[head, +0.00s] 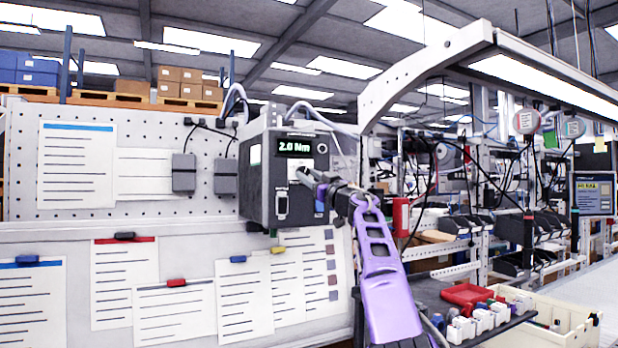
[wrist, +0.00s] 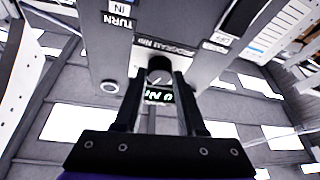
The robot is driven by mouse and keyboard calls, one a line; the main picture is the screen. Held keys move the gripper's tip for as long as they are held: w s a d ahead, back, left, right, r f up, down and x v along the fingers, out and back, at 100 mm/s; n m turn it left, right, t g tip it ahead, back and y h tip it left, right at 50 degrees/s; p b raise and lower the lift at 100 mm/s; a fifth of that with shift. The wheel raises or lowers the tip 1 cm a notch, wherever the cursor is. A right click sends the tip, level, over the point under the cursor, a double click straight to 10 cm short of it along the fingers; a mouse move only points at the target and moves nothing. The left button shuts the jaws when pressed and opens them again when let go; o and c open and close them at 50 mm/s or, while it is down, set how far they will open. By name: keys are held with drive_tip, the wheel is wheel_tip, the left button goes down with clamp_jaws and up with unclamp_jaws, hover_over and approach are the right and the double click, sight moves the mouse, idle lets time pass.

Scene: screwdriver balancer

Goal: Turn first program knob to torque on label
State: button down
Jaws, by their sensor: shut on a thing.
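The dark grey controller box (head: 285,205) is mounted on the pegboard, with a green display (head: 294,147) reading 2.0 Nm. My gripper (head: 308,177) reaches its front from the right, and its fingers hide part of the face. In the wrist view my gripper (wrist: 160,82) has its two fingers closed on the sides of a black round knob (wrist: 160,64) with a pale pointer line. A "PROGRAM NO" label (wrist: 163,45) is beside the knob. A "TURN IN" label (wrist: 118,14) and another small label (wrist: 219,42), too blurred to read, are on the same face. The torque on label cannot be made out.
Two small grey boxes with cables hang left of the controller (head: 184,174). Paper sheets (head: 245,300) cover the panel below. A white lamp arm (head: 420,62) arches above right.

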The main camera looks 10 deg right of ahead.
drive_tip(key=shift+c, duration=2.4)
unclamp_jaws()
drive_tip(key=b+v, duration=1.1)
drive_tip(key=v, duration=0.6)
drive_tip(key=shift+s, duration=0.25)
drive_tip(key=shift+d, duration=0.1)
